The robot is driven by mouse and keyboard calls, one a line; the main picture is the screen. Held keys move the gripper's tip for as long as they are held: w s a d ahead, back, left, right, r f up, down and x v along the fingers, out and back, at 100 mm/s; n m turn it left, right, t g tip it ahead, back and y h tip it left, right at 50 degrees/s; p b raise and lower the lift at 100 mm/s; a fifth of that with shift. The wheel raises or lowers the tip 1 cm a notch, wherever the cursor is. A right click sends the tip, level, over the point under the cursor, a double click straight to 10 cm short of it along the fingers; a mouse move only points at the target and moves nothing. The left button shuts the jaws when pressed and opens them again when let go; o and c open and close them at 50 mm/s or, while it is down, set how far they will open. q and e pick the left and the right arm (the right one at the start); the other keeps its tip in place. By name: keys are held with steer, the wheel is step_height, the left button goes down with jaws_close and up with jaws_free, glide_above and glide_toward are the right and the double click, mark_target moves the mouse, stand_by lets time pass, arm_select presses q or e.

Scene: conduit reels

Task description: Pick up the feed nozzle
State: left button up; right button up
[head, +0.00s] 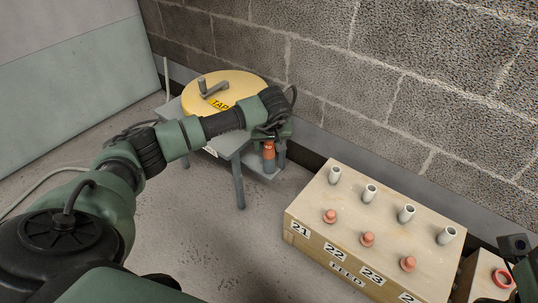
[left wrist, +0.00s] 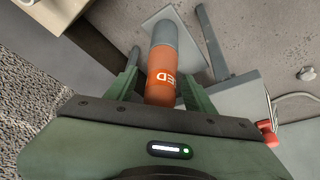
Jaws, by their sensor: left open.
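The feed nozzle (head: 268,152) is an orange cylinder with a grey end, beside the small grey table below the wall. In the left wrist view, the nozzle (left wrist: 162,75) shows part of its white lettering, and its grey end points away from me. My left gripper (head: 270,136) is at the nozzle. In the left wrist view, its open fingers (left wrist: 161,66) stand one on each side of the nozzle, with a gap visible at least on the left. The upper end of the nozzle is hidden by the gripper body. My right gripper does not show clearly.
A yellow reel (head: 235,88) with a grey crank lies on the grey table (head: 238,180). A wooden box (head: 372,220) with several white tubes, red plugs and number labels stands at right. A block wall (head: 430,80) rises close behind. The floor in front is clear.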

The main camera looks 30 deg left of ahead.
arm_select(q)
steer(key=shift+w+a+f, duration=0.1)
steer(key=shift+f, duration=0.15)
jaws_close()
steer(key=shift+r, duration=0.1)
